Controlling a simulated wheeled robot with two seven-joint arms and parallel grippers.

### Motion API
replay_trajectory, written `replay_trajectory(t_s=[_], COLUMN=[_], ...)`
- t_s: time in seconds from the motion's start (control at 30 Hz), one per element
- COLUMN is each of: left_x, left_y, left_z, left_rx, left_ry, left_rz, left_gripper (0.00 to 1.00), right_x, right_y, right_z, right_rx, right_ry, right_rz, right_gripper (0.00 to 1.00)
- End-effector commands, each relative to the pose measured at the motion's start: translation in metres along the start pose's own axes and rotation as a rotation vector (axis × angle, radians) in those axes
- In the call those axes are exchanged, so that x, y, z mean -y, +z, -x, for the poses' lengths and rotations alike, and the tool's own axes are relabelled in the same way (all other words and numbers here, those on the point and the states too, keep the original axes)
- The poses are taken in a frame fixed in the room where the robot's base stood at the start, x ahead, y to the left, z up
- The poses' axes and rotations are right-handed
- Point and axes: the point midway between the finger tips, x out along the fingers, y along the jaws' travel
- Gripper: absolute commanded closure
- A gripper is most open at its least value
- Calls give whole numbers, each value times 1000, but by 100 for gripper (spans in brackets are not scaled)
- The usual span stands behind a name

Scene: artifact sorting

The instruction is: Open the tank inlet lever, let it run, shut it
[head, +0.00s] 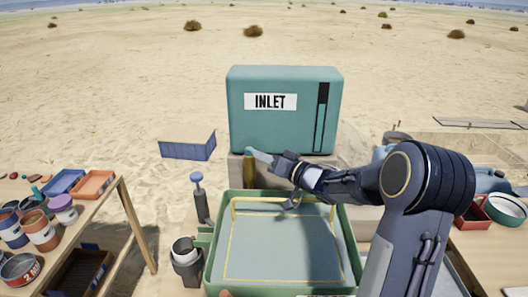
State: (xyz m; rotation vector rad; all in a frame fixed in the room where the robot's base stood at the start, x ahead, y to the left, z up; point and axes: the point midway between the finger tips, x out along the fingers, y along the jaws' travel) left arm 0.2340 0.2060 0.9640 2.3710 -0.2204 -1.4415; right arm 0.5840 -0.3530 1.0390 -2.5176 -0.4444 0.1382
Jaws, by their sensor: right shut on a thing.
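The teal tank (285,80) labelled INLET stands on a pale block behind the green-rimmed tray. A dark gauge strip (323,92) runs down its right front, with a teal section in its lower part. The teal inlet lever (258,155) sticks out to the left below the tank, by a brass-coloured pipe (250,172). My right gripper (275,161) is shut on the lever, with its arm reaching in from the right. The gripper hides part of the lever, and its fingers are small in this view. My left gripper is not in view.
The green-rimmed tray (212,262) lies in front of the tank. A pump-like cylinder (200,205) and a dark canister (187,262) stand left of it. The left table (128,208) holds cans and small trays. The right table (490,262) holds bowls.

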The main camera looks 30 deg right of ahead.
Motion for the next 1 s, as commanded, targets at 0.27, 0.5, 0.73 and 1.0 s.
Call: replay_trajectory(t_s=[0.27,0.5,0.73,1.0], left_x=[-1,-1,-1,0], left_y=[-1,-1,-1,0], left_z=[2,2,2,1], left_rx=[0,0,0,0], left_ry=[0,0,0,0], left_rz=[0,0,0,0], left_gripper=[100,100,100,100], right_x=[-1,-1,-1,-2], right_y=[-1,-2,-1,-2], right_z=[0,0,0,10], right_rx=[3,2,3,1], right_ry=[-8,-8,-9,-7], right_rz=[2,3,2,2], right_gripper=[100,76,62,62])
